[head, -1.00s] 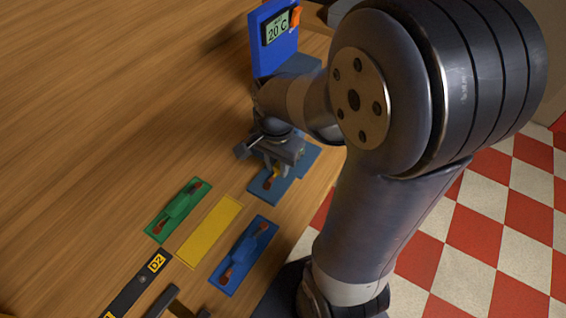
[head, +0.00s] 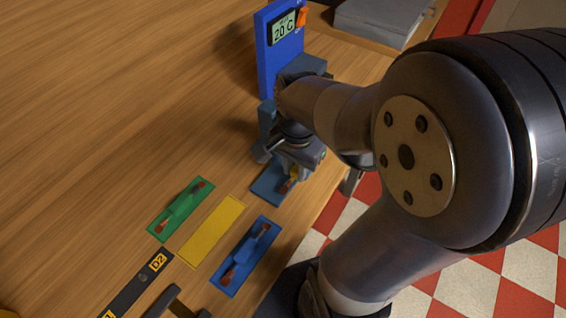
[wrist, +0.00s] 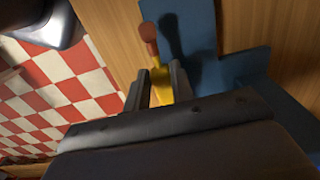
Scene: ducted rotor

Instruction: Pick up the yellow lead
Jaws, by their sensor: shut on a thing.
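The yellow lead (wrist: 159,76) is between the two fingers of my gripper (wrist: 158,85) in the wrist view, and the fingers are shut on it. Its reddish-brown end (wrist: 149,38) sticks out past the fingertips. In the head view my gripper (head: 291,178) is over the blue-grey stand base at the table's right edge, and only a small part of the lead (head: 293,174) shows under it. Most of the lead is hidden by the gripper. I cannot tell whether the lead touches the base.
The blue-grey base (head: 268,185) belongs to a stand beside a blue display unit (head: 265,62) reading 20 C. A green pad (head: 171,221), a bare yellow pad (head: 212,231) and a blue pad (head: 228,277) lie nearer. The table's left side is clear.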

